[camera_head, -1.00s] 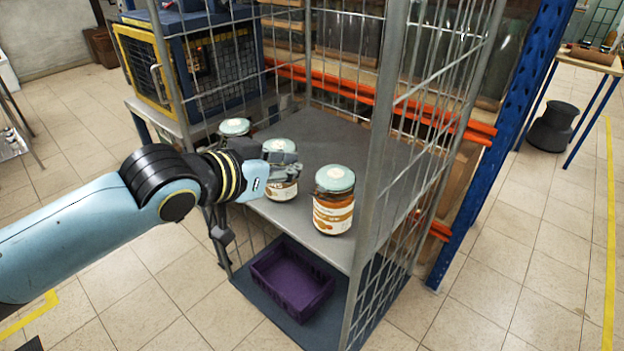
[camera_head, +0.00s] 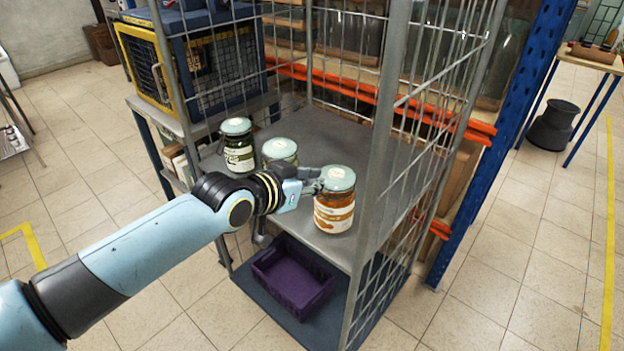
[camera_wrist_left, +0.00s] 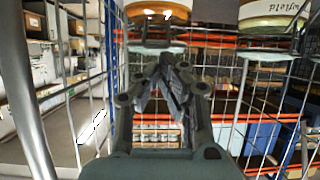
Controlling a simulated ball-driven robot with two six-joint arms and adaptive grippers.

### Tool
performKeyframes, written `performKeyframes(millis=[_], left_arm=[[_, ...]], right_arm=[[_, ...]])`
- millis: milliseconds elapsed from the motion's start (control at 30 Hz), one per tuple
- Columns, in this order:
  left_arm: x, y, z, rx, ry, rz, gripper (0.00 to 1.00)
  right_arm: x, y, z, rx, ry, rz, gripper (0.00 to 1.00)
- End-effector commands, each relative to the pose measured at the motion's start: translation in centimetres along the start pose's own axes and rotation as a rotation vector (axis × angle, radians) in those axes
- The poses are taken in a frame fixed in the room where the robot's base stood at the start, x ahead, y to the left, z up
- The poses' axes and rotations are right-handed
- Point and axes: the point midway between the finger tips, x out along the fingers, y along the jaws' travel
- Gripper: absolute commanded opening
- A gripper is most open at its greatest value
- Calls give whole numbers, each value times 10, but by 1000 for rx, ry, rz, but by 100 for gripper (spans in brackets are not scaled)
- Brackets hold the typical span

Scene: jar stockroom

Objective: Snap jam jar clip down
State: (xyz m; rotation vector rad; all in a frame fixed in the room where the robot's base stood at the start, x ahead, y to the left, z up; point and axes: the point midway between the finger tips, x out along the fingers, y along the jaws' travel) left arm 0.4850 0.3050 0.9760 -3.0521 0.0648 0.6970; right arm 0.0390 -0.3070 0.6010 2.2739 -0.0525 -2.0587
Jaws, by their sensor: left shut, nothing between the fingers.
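Three glass jars with pale green lids stand upright on the grey cage shelf (camera_head: 325,129). The right jar (camera_head: 335,212) has orange contents and a white and orange label. The middle jar (camera_head: 281,152) is partly hidden behind my left gripper and arm. The left jar (camera_head: 238,152) is dark with a white-lettered label. My left gripper (camera_head: 315,184) is shut and empty, with its tips close to the left side of the right jar's lid; I cannot tell if they touch. Its closed fingers show in the left wrist view (camera_wrist_left: 168,75). No clip can be made out. My right gripper is out of view.
A cage post (camera_head: 383,130) and wire mesh stand just right of the jars. A purple crate (camera_head: 293,277) sits on the blue lower deck. A yellow-edged mesh box (camera_head: 146,67) stands at the back left. The rear of the shelf is clear.

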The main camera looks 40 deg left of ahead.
Motion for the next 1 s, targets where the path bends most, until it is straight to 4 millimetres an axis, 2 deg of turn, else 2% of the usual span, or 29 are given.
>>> performKeyframes(millis=[367,1000], left_arm=[[0,0,1,-1,2,0,0],[-3,0,8,-1,106,0,0]], right_arm=[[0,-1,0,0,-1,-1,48],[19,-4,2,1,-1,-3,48]])
